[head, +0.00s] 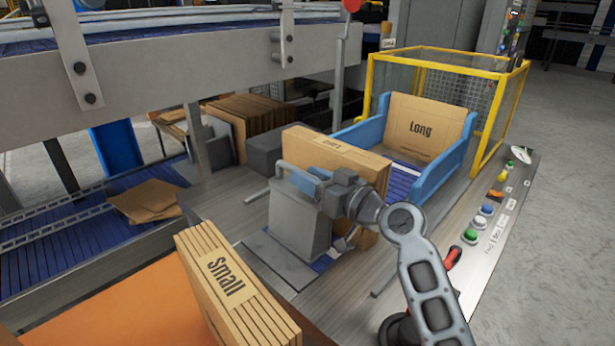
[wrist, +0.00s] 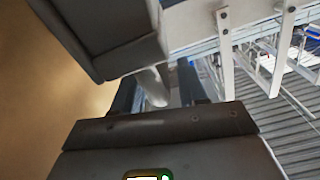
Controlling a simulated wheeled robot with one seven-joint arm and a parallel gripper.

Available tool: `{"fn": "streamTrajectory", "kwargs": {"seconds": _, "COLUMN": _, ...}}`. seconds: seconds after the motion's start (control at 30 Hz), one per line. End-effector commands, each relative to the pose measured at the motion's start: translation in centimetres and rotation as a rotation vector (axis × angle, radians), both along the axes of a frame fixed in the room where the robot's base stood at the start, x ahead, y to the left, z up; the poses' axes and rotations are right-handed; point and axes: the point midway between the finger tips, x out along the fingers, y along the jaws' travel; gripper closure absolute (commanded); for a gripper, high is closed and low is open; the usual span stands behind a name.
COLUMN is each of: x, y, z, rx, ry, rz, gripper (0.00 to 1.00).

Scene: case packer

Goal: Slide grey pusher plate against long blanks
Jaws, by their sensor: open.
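The grey pusher plate (head: 300,228) stands upright on its base, with a bar handle (head: 283,178) at its top. My gripper (head: 306,184) is at the handle. In the wrist view its two dark fingers (wrist: 158,88) are apart, with a light grey bar between them; whether they touch it is unclear. A stack of long blanks (head: 345,152) stands upright just behind the plate, partly hidden by it and my arm. Any gap between plate and stack cannot be made out. Another blank marked Long (head: 425,125) leans at the far end of the blue-sided magazine (head: 446,172).
A stack of small blanks (head: 228,290) stands at the front, beside an orange surface (head: 110,305). A yellow-framed guard (head: 447,57) encloses the far end. A panel with coloured buttons (head: 487,210) lies right. A conveyor (head: 170,65) spans the upper left.

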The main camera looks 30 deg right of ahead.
Motion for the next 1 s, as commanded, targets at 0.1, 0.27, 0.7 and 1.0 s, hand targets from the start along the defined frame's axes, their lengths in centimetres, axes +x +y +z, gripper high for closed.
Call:
{"fn": "streamTrajectory", "kwargs": {"seconds": 0.1, "x": -1.8, "y": -0.6, "z": -0.2, "rx": 0.000, "ry": 0.000, "rz": -0.002, "gripper": 0.58}}
{"fn": "streamTrajectory", "kwargs": {"seconds": 0.27, "x": -4.3, "y": -1.5, "z": -0.1, "rx": -0.001, "ry": -0.001, "rz": -0.003, "gripper": 0.58}}
{"fn": "streamTrajectory", "kwargs": {"seconds": 0.7, "x": -6.6, "y": -2.2, "z": 0.0, "rx": -0.001, "ry": 0.000, "rz": -0.001, "gripper": 0.58}}
{"fn": "streamTrajectory", "kwargs": {"seconds": 1.0, "x": -6.4, "y": -1.6, "z": 0.1, "rx": -0.008, "ry": 0.010, "rz": 0.012, "gripper": 0.79}}
